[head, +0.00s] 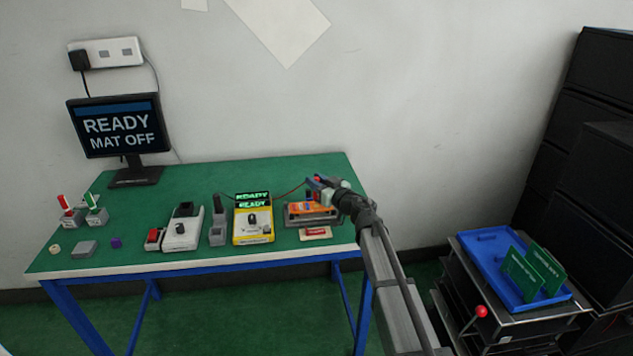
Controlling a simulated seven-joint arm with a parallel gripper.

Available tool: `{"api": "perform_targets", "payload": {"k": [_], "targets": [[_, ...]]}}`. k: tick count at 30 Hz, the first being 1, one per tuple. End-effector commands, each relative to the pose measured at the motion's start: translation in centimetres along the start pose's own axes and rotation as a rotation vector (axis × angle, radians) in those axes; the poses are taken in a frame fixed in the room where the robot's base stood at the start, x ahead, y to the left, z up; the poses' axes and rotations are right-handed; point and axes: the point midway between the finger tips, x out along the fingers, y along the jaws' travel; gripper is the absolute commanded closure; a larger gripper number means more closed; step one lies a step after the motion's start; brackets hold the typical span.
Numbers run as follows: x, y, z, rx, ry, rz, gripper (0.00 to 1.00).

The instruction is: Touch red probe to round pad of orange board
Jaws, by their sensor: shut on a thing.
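The orange board (300,209) lies in a grey holder (325,219) at the right part of the green table. My gripper (318,185) is above the board's back right side, with my arm reaching in from the lower right. It is shut on the red probe (317,179), of which only a small red part shows at the jaws. A thin red lead runs from the probe to the yellow meter (253,231), whose screen reads READY. The probe's tip and the round pad are too small or hidden to make out, so I cannot tell whether they touch.
A white device (183,234) and a grey stand (218,234) are left of the meter. Red and green-handled holders (80,214) stand far left. A monitor (117,125) reads READY MAT OFF. A cart with a blue tray (490,262) is at right.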

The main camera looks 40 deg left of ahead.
Motion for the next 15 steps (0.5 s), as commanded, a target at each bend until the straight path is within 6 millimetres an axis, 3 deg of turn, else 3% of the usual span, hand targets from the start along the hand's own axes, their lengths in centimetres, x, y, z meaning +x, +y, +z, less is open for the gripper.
{"api": "perform_targets", "payload": {"k": [15], "targets": [[0.00,0.00,0.52,0.000,0.000,0.000,1.00]]}}
